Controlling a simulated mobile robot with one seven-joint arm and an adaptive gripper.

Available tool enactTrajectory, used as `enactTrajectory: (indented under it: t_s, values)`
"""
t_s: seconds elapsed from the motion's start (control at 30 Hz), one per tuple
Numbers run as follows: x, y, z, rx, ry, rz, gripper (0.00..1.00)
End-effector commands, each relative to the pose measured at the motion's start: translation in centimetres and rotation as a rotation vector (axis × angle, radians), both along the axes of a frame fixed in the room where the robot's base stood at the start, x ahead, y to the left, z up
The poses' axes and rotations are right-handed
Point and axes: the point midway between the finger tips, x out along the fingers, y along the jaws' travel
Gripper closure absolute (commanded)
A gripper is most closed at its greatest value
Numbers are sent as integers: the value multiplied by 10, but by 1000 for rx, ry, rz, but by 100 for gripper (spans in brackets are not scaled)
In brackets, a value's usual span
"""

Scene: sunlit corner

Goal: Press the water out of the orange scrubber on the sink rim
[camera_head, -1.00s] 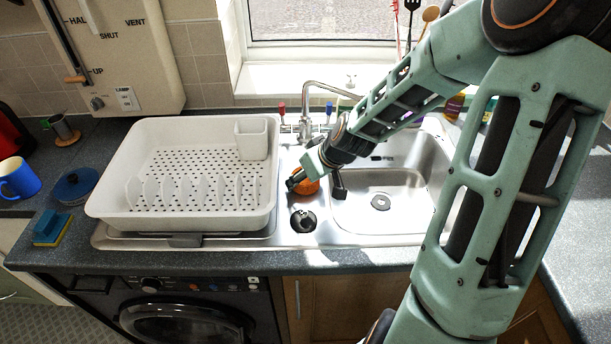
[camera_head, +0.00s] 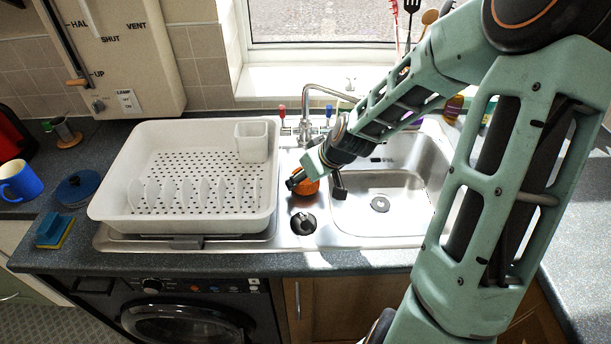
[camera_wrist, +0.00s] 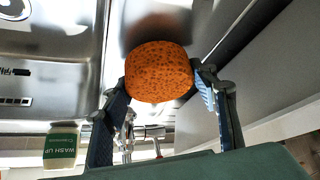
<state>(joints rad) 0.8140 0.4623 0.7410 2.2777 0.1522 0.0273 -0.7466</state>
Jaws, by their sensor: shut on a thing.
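The orange speckled scrubber (camera_wrist: 158,72) sits between the two fingers of my gripper (camera_wrist: 160,88) in the wrist view. In the head view the scrubber (camera_head: 308,187) shows partly behind my gripper (camera_head: 294,182). My gripper is shut on it, over the metal strip of the sink (camera_head: 313,231) between the white rack and the basin. I cannot tell how firmly the scrubber touches the metal.
A white dish rack (camera_head: 180,226) stands left of the scrubber. A dark round drain fitting (camera_head: 303,223) lies just in front. The tap (camera_head: 306,110) rises behind. The basin (camera_head: 400,212) is to the right. A wash-up bottle (camera_wrist: 60,146) shows in the wrist view.

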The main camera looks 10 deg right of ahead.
Motion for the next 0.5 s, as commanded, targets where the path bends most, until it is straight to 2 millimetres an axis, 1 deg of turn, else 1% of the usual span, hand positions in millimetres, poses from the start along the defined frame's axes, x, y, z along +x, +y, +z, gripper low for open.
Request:
enactTrajectory:
  t_s: [0.03, 0.5]
  values:
    - [1, 0, 9, -1, -1, 0, 75]
    - [1, 0, 48, -1, -4, 1, 75]
